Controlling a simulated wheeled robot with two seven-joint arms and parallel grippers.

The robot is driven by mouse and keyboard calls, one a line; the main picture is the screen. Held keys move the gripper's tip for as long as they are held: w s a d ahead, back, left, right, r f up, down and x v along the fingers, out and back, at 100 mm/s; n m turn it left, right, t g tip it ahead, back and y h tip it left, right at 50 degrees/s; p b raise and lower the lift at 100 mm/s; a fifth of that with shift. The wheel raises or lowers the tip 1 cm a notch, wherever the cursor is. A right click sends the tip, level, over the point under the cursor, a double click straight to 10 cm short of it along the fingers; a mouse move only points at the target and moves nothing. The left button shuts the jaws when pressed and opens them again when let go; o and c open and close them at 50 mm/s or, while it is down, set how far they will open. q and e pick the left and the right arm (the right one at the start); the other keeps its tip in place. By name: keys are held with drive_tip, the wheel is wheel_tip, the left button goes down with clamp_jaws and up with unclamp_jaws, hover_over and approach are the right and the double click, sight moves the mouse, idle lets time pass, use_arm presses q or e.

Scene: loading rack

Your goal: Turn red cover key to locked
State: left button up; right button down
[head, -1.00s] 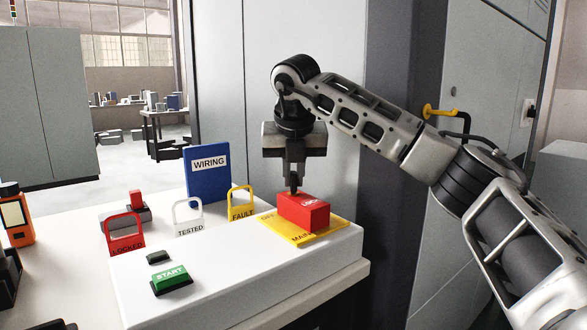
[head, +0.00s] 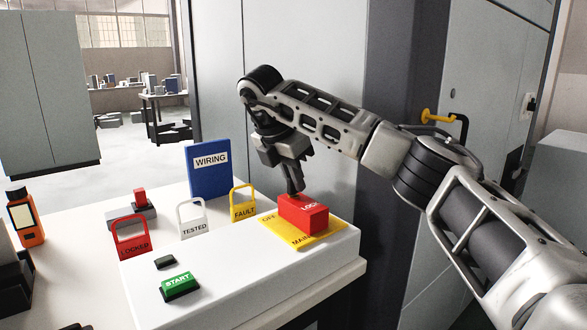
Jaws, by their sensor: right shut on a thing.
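The red cover (head: 303,216) is a red block marked LOCK. It sits on a yellow plate (head: 312,241) with OFF and MAIN lettering, at the right end of the white panel. My right gripper (head: 296,190) points down at the back left top of the red cover, its fingers tilted and close together. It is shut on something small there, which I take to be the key. The fingers hide the key itself. My left gripper is not in view.
A blue WIRING binder (head: 211,170) stands behind. A green START button (head: 178,284) is in front. A grey cabinet wall closes the back.

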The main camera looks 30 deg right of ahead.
use_arm(q)
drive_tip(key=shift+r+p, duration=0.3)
drive_tip(key=shift+p, duration=0.1)
use_arm(e)
drive_tip(key=shift+r+m, duration=0.1)
drive_tip(key=shift+m, duration=0.4)
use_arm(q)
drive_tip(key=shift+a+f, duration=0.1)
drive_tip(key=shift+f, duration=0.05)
use_arm(e)
drive_tip(key=c, duration=1.5)
unclamp_jaws()
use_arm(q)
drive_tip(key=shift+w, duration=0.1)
use_arm(e)
drive_tip(key=shift+o, duration=0.2)
use_arm(q)
drive_tip(key=p, duration=0.2)
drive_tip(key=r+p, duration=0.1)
drive_tip(key=p, duration=0.1)
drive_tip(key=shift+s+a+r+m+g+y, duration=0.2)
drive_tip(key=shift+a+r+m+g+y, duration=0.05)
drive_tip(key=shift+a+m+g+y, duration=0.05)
use_arm(e)
drive_tip(key=w+v, duration=0.1)
drive_tip(key=v, duration=1.4)
drive_tip(key=shift+s+r, duration=0.2)
drive_tip(key=shift+r, duration=0.2)
